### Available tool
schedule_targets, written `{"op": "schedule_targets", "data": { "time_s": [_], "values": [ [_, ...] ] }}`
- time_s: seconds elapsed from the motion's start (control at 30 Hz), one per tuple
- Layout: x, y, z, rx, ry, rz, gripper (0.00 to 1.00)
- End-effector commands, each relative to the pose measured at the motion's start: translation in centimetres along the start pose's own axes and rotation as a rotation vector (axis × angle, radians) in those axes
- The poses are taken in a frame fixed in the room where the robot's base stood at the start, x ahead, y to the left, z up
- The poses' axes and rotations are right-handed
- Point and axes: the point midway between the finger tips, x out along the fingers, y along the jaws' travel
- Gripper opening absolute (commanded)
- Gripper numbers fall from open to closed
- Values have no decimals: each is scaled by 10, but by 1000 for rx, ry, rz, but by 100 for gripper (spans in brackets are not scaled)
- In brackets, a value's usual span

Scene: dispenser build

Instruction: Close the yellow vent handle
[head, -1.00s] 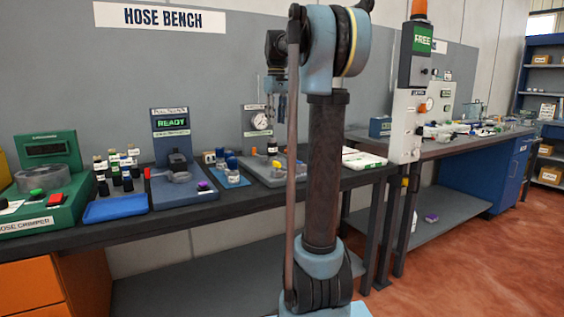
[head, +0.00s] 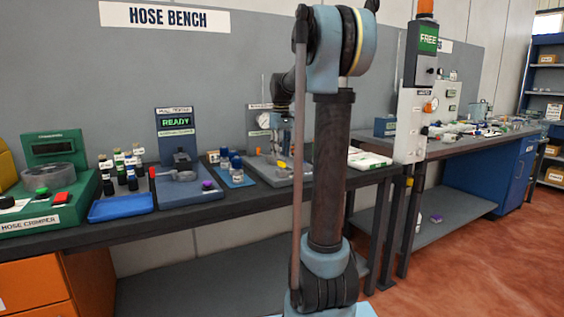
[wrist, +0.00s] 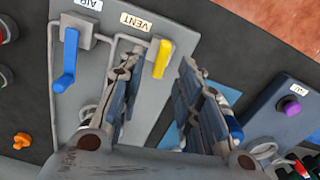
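The yellow vent handle (wrist: 162,58) sits on a grey panel (wrist: 105,90) beside the "VENT" label in the wrist view. It is a short lever at the end of a grey pipe. In the head view a small yellow spot on the grey station, likely the handle (head: 282,165), shows just below my gripper (head: 283,146). My gripper (wrist: 158,85) is open and empty in the wrist view. The handle shows in the gap between its two fingers, nearer the left one; I cannot tell any contact. The handle's base is partly visible.
A blue handle (wrist: 66,60) labelled "AIR" stands left of the vent handle. An orange knob (wrist: 22,140) lies further left. Blue-capped bottles (head: 236,168) stand on a blue mat beside the station. The pull tester (head: 180,180) is left of them.

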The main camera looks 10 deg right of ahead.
Motion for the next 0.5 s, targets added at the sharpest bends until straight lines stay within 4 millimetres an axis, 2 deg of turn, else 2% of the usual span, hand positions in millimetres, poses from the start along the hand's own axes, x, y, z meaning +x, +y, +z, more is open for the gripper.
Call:
{"op": "schedule_targets", "data": {
  "time_s": [0.2,0.5],
  "values": [
    [26,0,0,0,0,0,32],
    [36,0,0,0,0,0,32]
  ]
}}
